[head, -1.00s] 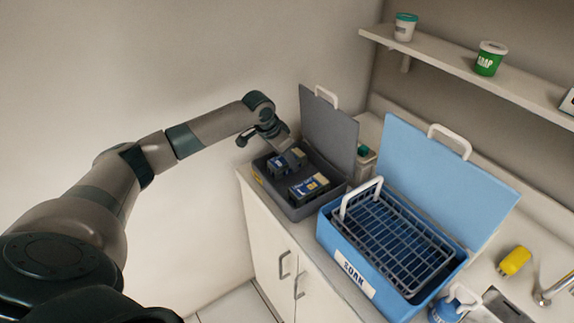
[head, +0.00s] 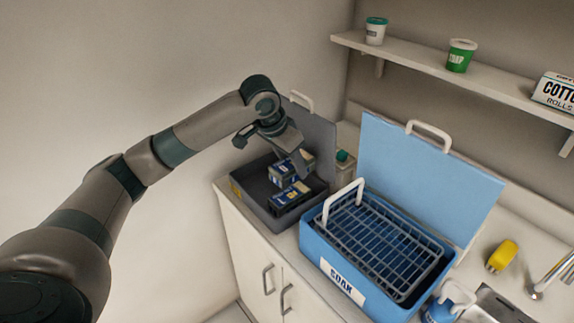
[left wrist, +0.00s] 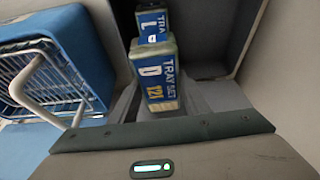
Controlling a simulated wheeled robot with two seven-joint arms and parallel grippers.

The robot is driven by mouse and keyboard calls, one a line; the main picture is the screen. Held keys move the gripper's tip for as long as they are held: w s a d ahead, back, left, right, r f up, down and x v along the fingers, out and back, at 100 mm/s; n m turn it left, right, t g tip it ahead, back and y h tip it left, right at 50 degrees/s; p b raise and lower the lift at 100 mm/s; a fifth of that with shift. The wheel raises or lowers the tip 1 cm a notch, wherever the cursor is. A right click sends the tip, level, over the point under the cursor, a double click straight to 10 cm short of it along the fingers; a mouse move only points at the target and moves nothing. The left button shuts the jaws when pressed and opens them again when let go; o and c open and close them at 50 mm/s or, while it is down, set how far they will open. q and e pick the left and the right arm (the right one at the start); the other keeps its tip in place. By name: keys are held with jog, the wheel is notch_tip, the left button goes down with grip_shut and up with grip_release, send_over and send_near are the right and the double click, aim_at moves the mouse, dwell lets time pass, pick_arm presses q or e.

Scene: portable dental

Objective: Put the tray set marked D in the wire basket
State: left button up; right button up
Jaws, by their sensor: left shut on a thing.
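The tray set marked D (left wrist: 158,72), a blue and cream pack, is between the fingers of my left gripper (left wrist: 160,95) in the left wrist view. In the head view my left gripper (head: 290,150) is shut on this set (head: 286,171), at about the rim height of the grey case (head: 247,199). Another set, marked L (left wrist: 152,22), lies in the case; it also shows in the head view (head: 290,197). The wire basket (head: 392,246) sits inside the blue SOAK box to the right, empty, with a white handle standing up. My right gripper is not in view.
The blue SOAK box (head: 330,262) has its lid (head: 425,175) raised at the back. The grey case's lid (head: 318,140) is up too. A sink and yellow item (head: 502,256) are at the right. A shelf (head: 440,80) runs above the counter.

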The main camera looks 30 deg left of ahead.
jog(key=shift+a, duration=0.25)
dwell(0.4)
